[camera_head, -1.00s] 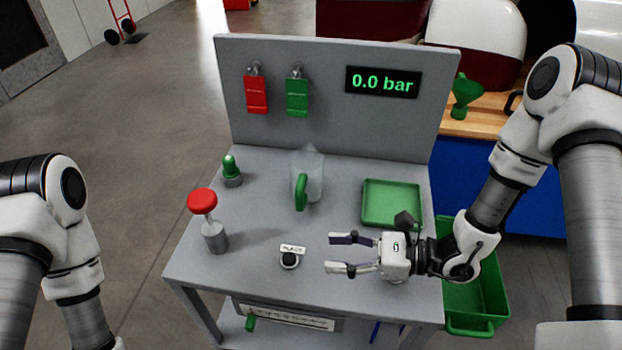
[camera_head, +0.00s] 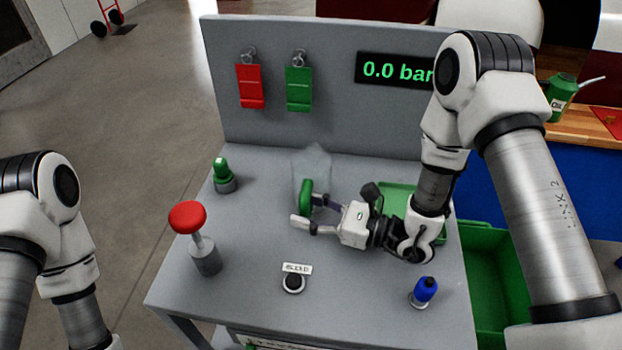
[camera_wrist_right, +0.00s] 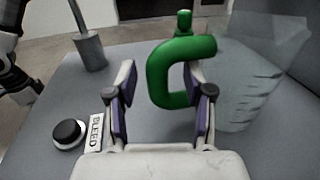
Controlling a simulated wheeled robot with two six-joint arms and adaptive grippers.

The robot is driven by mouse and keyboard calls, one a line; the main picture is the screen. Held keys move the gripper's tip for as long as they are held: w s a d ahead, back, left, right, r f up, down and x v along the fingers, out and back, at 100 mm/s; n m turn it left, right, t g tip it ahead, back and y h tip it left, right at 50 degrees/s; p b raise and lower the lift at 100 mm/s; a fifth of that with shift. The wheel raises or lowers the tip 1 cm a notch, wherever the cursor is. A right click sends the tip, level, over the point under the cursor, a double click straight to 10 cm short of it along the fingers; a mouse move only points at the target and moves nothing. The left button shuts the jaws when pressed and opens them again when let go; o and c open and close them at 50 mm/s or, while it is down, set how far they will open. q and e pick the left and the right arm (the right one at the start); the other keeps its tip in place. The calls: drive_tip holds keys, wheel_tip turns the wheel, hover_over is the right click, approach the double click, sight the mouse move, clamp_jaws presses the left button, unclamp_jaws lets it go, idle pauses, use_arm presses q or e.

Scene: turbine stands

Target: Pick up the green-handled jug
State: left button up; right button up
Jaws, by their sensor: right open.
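The jug (camera_head: 313,168) is clear and see-through, with a thick green handle (camera_head: 306,192). It stands on the grey bench in front of the back panel. My right gripper (camera_head: 304,210) is open at the handle. In the right wrist view, the handle (camera_wrist_right: 158,75) rises between the two open fingers (camera_wrist_right: 160,90). The right finger sits on the handle's loop side, next to the jug body (camera_wrist_right: 250,85), and the left finger is apart from the handle. The jaws are not closed on it. My left gripper is out of view; only its arm shows.
A red mushroom button (camera_head: 188,217) and a green-topped knob (camera_head: 223,174) stand left of the jug. A black bleed button (camera_head: 293,283) lies in front, a blue-topped part (camera_head: 425,290) front right. A green tray (camera_head: 397,195) is partly hidden behind my right arm.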

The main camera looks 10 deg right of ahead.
drive_tip(key=shift+w+a+r, duration=0.1)
drive_tip(key=shift+w+a, duration=0.1)
drive_tip(key=shift+a, duration=0.4)
drive_tip(key=shift+d, duration=0.1)
drive_tip(key=shift+c, duration=1.1)
clamp_jaws()
drive_tip(key=shift+r, duration=0.1)
wheel_tip(320, 180, up, 10)
drive_tip(key=shift+f, duration=0.1)
drive_tip(key=shift+c, duration=2.3)
unclamp_jaws()
clamp_jaws()
